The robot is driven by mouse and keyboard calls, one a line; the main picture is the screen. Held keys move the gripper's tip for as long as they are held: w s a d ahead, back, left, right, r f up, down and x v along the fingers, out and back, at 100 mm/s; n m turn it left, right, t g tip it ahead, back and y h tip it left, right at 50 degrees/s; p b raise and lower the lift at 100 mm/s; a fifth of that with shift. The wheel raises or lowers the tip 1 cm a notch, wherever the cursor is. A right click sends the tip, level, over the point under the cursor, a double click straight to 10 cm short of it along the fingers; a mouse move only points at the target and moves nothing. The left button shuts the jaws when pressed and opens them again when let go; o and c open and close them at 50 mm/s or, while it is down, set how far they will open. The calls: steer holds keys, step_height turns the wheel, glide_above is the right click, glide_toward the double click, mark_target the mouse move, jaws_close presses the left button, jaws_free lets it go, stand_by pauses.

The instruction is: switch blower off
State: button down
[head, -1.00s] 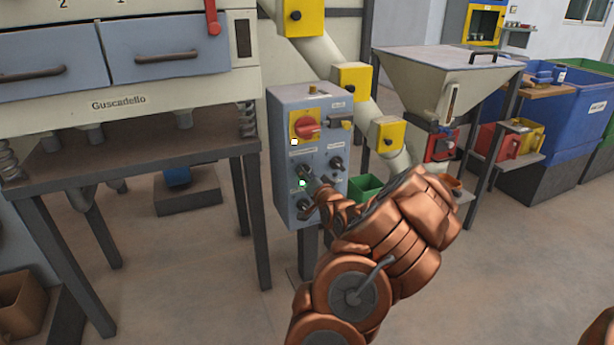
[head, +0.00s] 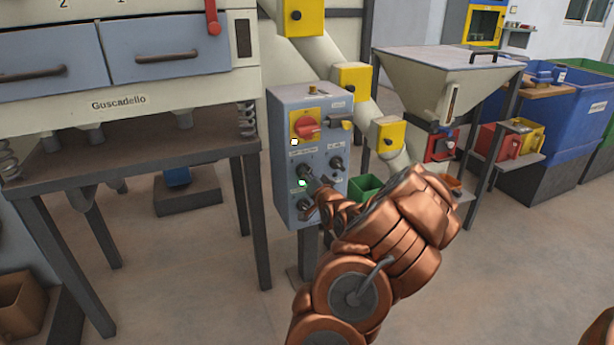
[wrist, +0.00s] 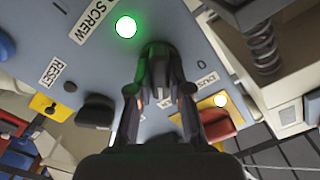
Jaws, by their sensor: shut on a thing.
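The grey-blue control box (head: 284,160) stands on a post in mid-view. Its left-middle black knob (head: 303,171) shows beside a lit green lamp (head: 302,183). In the wrist view my gripper (wrist: 158,75) is shut on this dark knob (wrist: 157,52); its fingers lie on both sides of it. The green lamp (wrist: 125,27) glows near the knob. My fingers hide part of a nearby label, so I cannot read the knob's full name. In the head view my gripper (head: 317,190) reaches the panel from the lower right.
A red rotary switch (head: 307,128) on a yellow plate and a lit white lamp (head: 294,142) are above. Another black knob (head: 337,163) is at right, one (head: 304,204) below. A sieve machine (head: 120,90) stands left, a hopper (head: 430,80) right.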

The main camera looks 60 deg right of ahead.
steer(key=n+b, duration=0.1)
steer(key=n, duration=0.2)
steer(key=shift+f+n, duration=0.15)
steer(key=shift+n, duration=0.15)
steer(key=n+b, duration=0.2)
steer(key=n, duration=0.2)
steer(key=shift+n, duration=0.3)
steer(key=n+b, duration=0.3)
steer(key=n, duration=0.1)
steer(key=shift+w+n+b, duration=0.1)
steer(key=shift+n+b, duration=0.6)
steer(key=shift+n, duration=1)
steer(key=shift+r, duration=0.2)
steer(key=c, duration=1.1)
jaws_free()
steer(key=shift+a, duration=0.1)
